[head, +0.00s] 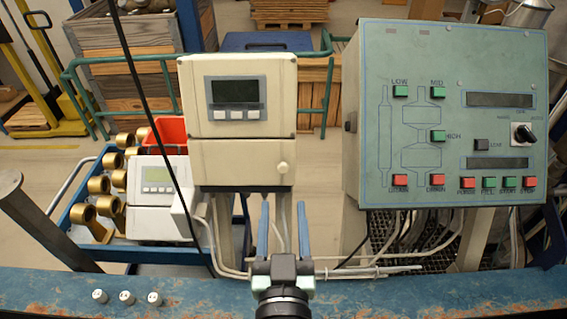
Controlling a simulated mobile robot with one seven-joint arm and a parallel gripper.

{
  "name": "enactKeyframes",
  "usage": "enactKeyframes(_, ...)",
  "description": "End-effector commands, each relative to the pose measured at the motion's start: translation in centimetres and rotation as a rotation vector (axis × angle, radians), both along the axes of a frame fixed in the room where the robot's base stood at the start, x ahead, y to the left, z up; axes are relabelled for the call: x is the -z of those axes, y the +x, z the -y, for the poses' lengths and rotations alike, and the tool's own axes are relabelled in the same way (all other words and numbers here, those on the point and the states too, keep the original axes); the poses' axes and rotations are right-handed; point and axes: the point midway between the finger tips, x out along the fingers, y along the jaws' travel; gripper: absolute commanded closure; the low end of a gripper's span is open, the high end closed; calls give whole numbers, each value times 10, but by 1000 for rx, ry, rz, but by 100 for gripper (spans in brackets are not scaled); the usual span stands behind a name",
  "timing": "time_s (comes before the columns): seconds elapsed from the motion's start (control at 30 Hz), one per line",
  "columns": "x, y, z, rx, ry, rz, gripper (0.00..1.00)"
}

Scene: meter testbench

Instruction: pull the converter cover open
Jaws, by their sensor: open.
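The converter is a cream box on a post in the middle of the head view. Its upper cover (212,115) has a small grey display (237,92) and sits flush. Its lower cover (235,165) also looks closed and has a round white knob (282,168) near its right side. I cannot tell which of the two is the converter cover. My gripper (283,208) is just below the lower cover in the picture, its two blue fingers pointing up and spread apart with nothing held.
A green control panel (410,120) with buttons stands at the right. Cables and pipes (335,272) run below the converter. A blue worn beam (400,300) crosses the front, with several small white caps (127,297) on it. A cart with brass fittings (98,185) is at the left.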

Motion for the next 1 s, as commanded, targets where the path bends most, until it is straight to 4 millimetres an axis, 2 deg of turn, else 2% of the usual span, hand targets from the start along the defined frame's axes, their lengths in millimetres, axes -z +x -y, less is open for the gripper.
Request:
enactKeyframes(0.03,-5,10,-1,-1,1,2,44)
enactKeyframes(0.3,-5,59,-1,-1,1,1,44)
enactKeyframes(0.5,-3,82,0,-1,1,1,44)
enactKeyframes(0.7,-1,91,0,0,2,0,44)
enactKeyframes(0.97,-1,92,0,0,1,1,44)
enactKeyframes(1.0,-1,92,0,0,1,0,49)
